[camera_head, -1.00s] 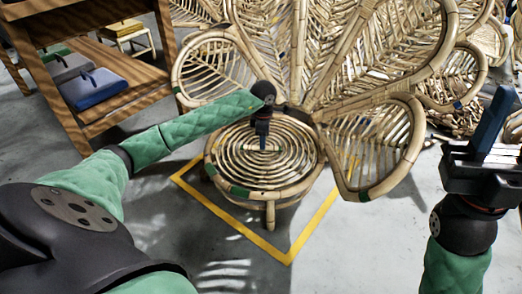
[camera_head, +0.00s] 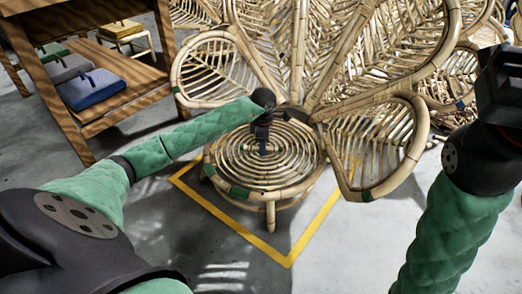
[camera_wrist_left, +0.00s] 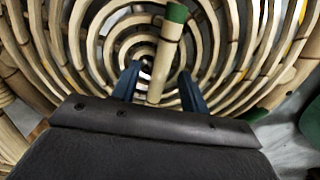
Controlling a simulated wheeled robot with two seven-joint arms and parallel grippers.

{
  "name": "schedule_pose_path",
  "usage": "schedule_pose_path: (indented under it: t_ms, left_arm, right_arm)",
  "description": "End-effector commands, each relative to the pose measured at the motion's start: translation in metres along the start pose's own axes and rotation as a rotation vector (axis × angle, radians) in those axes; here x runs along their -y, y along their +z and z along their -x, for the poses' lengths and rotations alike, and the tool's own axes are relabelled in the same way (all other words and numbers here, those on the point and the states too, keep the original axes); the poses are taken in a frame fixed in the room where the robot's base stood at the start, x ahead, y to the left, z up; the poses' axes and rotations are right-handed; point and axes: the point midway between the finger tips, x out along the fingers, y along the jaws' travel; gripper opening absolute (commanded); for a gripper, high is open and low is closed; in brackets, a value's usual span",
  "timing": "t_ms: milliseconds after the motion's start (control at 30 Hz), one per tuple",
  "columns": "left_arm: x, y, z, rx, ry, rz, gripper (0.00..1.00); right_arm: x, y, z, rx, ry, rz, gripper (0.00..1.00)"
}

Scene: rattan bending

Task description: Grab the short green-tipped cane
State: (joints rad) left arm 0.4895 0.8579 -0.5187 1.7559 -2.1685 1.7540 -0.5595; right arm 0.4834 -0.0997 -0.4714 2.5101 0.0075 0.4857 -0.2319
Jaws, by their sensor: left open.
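In the left wrist view a short pale cane (camera_wrist_left: 167,52) with a green tip (camera_wrist_left: 176,13) stands out against the spiral rattan seat. Its lower part shows between the two blue fingers of my left gripper (camera_wrist_left: 160,88), which are apart; I cannot tell whether either touches it. In the head view my left gripper (camera_head: 262,142) hangs fingers down over the round chair seat (camera_head: 225,165).
The rattan chair's fan-shaped back (camera_head: 345,60) rises behind the seat, with a leaf-shaped side panel (camera_head: 380,145) to its right. Yellow tape (camera_head: 288,262) marks the floor around it. A wooden shelf (camera_head: 120,115) with a blue case (camera_head: 92,88) stands at left. The front floor is clear.

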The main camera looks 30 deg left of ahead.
Motion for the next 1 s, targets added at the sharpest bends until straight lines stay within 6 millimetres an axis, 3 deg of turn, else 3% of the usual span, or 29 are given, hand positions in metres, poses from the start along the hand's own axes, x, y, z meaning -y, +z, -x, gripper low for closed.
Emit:
schedule_pose_path:
  t_ms: [300, 533, 1000]
  left_arm:
    - [0.0, 0.0, -0.0007, 0.0, 0.0, 0.0, 0.45]
    - [0.0, 0.0, -0.0007, 0.0, 0.0, 0.0, 0.0]
    - [-0.0001, 0.0, 0.0029, 0.0, 0.0, 0.0, 0.0]
  right_arm:
    - [0.0005, -0.0019, -0.0067, -0.017, 0.009, -0.002, 0.36]
    - [0.0005, -0.0003, -0.0007, -0.002, 0.002, -0.001, 0.36]
    - [0.0004, 0.0014, -0.0025, 0.002, -0.005, -0.007, 0.36]
